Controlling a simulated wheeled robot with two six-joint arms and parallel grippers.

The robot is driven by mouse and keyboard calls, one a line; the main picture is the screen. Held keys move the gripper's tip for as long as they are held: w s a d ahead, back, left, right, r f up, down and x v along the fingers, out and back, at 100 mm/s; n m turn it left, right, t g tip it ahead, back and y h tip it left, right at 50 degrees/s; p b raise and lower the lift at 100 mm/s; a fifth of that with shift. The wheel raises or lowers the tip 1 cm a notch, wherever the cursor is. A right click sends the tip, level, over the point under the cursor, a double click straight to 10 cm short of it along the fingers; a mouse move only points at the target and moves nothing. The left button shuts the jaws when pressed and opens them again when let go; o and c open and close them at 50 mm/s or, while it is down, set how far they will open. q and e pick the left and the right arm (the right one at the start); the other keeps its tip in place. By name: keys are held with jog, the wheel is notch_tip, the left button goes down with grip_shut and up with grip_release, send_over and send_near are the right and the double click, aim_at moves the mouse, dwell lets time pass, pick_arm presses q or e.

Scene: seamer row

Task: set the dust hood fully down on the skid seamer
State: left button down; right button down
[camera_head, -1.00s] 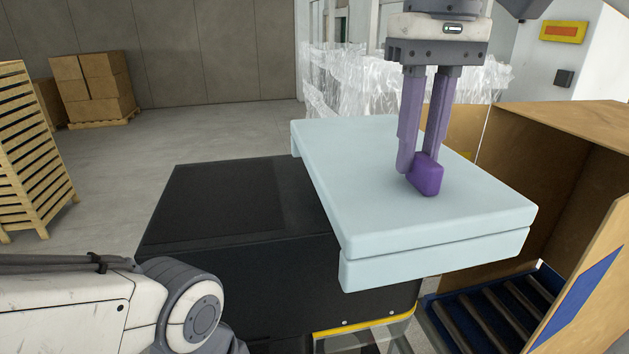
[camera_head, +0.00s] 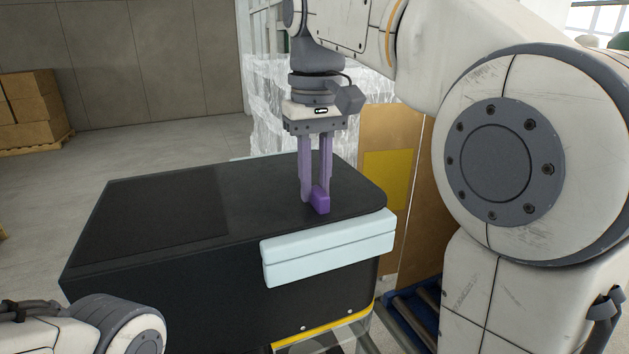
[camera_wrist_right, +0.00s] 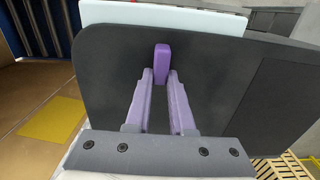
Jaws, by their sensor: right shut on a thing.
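A thin pale strip also shows behind the seamer's far edge. A purple handle (camera_head: 321,201) stands up from the black surface. My right gripper (camera_head: 314,193) points down and is shut on this handle; the wrist view shows it too (camera_wrist_right: 161,76). My left gripper is out of view.
A cardboard box with a yellow patch (camera_head: 388,178) and a blue roller conveyor (camera_head: 412,315) stand right of the seamer. Clear plastic wrap (camera_head: 270,105) is behind it. Stacked cartons (camera_head: 28,108) stand far left, with open floor (camera_head: 150,150) between.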

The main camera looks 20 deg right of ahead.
jog(key=shift+f, duration=0.15)
jog(key=c, duration=0.8)
grip_release()
notch_tip(320, 180, up, 8)
jog(key=shift+p, duration=0.6)
notch_tip(320, 180, up, 4)
jog(key=p, duration=0.3)
